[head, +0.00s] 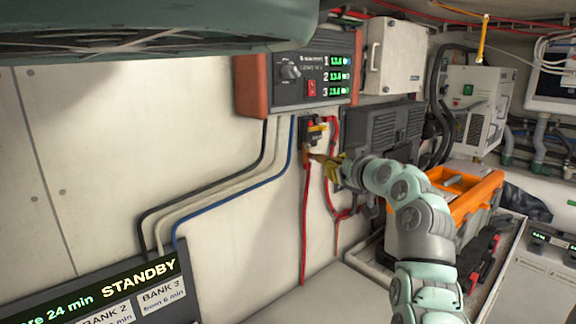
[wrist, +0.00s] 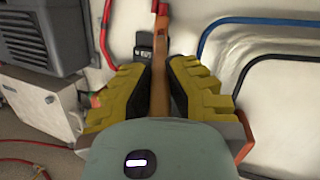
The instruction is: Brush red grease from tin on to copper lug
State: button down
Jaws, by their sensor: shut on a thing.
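My gripper (head: 338,163) is in front of the white wall, below the charger unit. In the wrist view its yellow fingers (wrist: 160,88) are shut on a slim brown wooden handle (wrist: 160,70), apparently that of the brush. The handle points away from my gripper toward a small black terminal block (wrist: 145,47) on the wall, which also shows in the head view (head: 311,130). A red cable (head: 306,220) hangs below that block. The handle's far end is close to the cable's top; I cannot tell whether they touch. The copper lug and the grease tin cannot be made out.
A charger panel (head: 313,77) with green readouts hangs above. A dark grey vented unit (head: 383,130) is right of my gripper. An orange-topped case (head: 465,200) stands beyond my arm.

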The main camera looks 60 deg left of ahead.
jog(key=shift+s+a, duration=0.15)
jog(key=shift+a, duration=0.3)
